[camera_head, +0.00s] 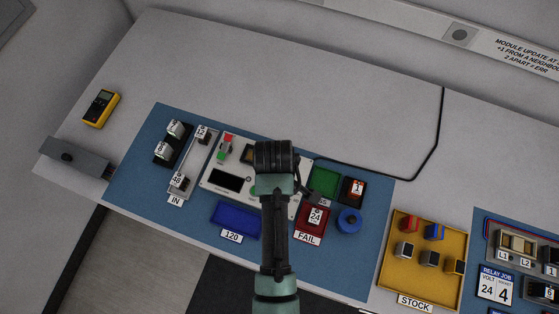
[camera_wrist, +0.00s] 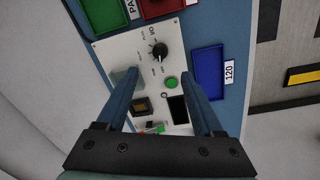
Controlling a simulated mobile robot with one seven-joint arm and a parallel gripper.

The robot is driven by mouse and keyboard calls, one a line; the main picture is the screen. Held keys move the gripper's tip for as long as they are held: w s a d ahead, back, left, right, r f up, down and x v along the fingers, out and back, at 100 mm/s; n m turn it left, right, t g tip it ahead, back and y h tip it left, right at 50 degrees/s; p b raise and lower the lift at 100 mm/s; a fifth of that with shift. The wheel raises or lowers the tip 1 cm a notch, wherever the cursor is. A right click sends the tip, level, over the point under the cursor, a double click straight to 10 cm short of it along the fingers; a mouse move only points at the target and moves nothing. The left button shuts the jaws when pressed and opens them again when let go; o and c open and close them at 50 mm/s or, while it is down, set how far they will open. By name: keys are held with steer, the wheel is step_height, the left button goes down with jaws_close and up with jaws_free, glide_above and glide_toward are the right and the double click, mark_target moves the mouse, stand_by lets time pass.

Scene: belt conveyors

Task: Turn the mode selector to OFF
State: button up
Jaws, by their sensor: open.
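The mode selector (camera_wrist: 158,52) is a black round knob on a white panel (camera_wrist: 110,48) in the wrist view. Small dark labels surround it, too small to read, so I cannot tell its setting. In the head view my arm covers that part of the panel (camera_head: 213,187) and the knob is hidden. My gripper (camera_wrist: 155,78) is open and empty. Its two blue-grey fingers reach over the panel, with the knob beyond the tips, apart from them and roughly between their lines.
A green button (camera_wrist: 172,83) and a dark display (camera_wrist: 178,109) lie near the knob. A blue tray (camera_wrist: 208,73) marked 120 sits beside the panel. Green (camera_head: 323,181) and red (camera_head: 312,218) trays flank it too. The table behind is mostly clear, with a black cable (camera_head: 441,125).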

steer(key=shift+r, duration=1.3)
